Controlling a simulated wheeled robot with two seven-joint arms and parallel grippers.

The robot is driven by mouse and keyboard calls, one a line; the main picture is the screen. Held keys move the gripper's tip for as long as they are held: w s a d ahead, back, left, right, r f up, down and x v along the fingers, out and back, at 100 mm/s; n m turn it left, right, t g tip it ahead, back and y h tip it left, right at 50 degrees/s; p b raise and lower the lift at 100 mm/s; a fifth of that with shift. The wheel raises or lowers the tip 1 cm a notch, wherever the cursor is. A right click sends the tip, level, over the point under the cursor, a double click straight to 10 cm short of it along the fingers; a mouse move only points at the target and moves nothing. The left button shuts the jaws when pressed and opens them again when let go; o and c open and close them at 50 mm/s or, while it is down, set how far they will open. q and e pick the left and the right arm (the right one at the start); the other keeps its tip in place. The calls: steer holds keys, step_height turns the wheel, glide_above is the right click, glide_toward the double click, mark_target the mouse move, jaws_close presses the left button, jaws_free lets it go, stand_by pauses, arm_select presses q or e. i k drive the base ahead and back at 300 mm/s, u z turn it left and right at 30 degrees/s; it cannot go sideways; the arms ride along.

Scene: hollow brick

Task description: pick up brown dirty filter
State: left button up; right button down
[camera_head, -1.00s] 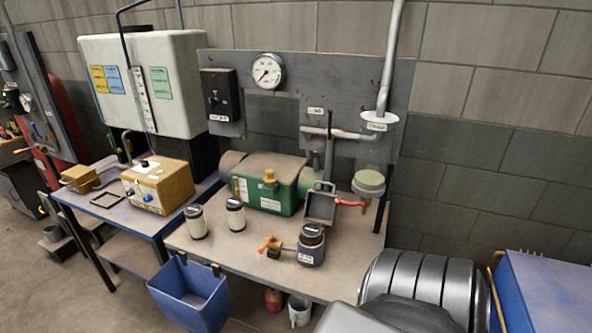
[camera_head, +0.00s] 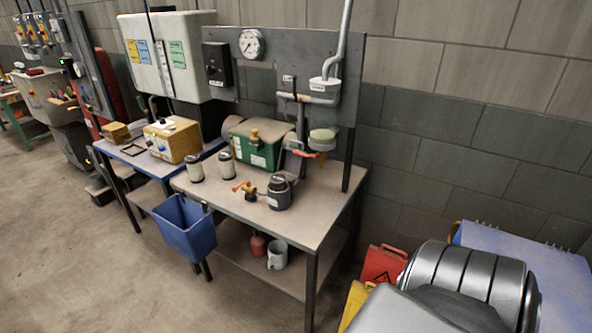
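No clearly brown filter shows. Two pale cylinders with dark tops stand upright on the brown workbench (camera_head: 312,223): a left cylinder (camera_head: 195,167) and a right cylinder (camera_head: 226,163). They look like filters, but I cannot tell whether either is dirty. A dark round housing (camera_head: 279,192) with a black lid stands to their right, beside a brass valve with an orange handle (camera_head: 243,187). Its inside is hidden. Neither of my grippers is in view.
A blue bin (camera_head: 186,228) hangs at the bench's front left. A green machine (camera_head: 252,146) stands at the back. A tan box (camera_head: 172,139) sits on the blue table at left. Red (camera_head: 381,264) and yellow (camera_head: 355,302) signs stand right of the bench. Front-left floor is clear.

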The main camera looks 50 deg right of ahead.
mark_target(279, 183)
steer(key=z, duration=2.15)
steer(key=i, duration=0.2)
steer(key=u, duration=0.1)
